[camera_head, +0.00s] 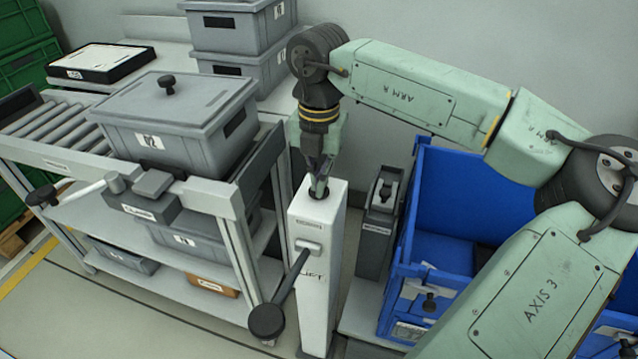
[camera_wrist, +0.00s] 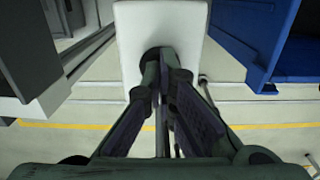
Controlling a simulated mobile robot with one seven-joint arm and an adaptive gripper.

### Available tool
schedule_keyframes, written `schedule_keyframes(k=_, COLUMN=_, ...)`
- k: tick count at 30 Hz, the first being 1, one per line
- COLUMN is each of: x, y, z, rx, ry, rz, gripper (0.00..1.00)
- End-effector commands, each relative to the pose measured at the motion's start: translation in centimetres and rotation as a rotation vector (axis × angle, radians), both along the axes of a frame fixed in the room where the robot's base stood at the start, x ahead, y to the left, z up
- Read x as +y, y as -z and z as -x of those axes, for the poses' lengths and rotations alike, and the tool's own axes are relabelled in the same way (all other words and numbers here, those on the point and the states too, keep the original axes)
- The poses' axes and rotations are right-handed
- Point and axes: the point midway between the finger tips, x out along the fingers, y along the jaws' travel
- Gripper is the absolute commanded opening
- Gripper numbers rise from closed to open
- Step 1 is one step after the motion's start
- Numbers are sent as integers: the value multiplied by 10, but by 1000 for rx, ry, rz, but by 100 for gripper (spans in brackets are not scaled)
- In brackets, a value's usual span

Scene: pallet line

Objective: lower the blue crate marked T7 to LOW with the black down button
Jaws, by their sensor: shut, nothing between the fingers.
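The white lift post (camera_head: 322,270) stands in the middle of the head view, with letters ending in "IFT" on its front. My gripper (camera_head: 319,190) is shut and empty, pointing down at the black button on the post's top. In the wrist view my fingertips (camera_wrist: 165,58) overlap the black button (camera_wrist: 150,54) and hide most of it. I cannot tell whether it is pressed. The blue crate (camera_head: 455,190) is right of the post, partly hidden by my arm; it also shows in the wrist view (camera_wrist: 270,40). I cannot read a T7 mark or a LOW mark.
A lever with a black knob (camera_head: 267,320) sticks out from the post's front. A grey pedestal (camera_head: 376,238) stands between post and blue crate. A roller table (camera_head: 62,158) with a lidded grey crate (camera_head: 178,118) is left. More grey crates (camera_head: 240,30) stand behind.

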Motion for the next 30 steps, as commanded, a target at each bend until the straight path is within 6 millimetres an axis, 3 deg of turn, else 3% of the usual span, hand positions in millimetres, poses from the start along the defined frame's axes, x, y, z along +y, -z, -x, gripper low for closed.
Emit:
schedule_keyframes(k=19, x=0, y=-3, z=0, rx=0, ry=0, rz=1, gripper=0)
schedule_keyframes(k=30, x=0, y=-56, z=0, rx=-2, ry=1, rz=2, gripper=0)
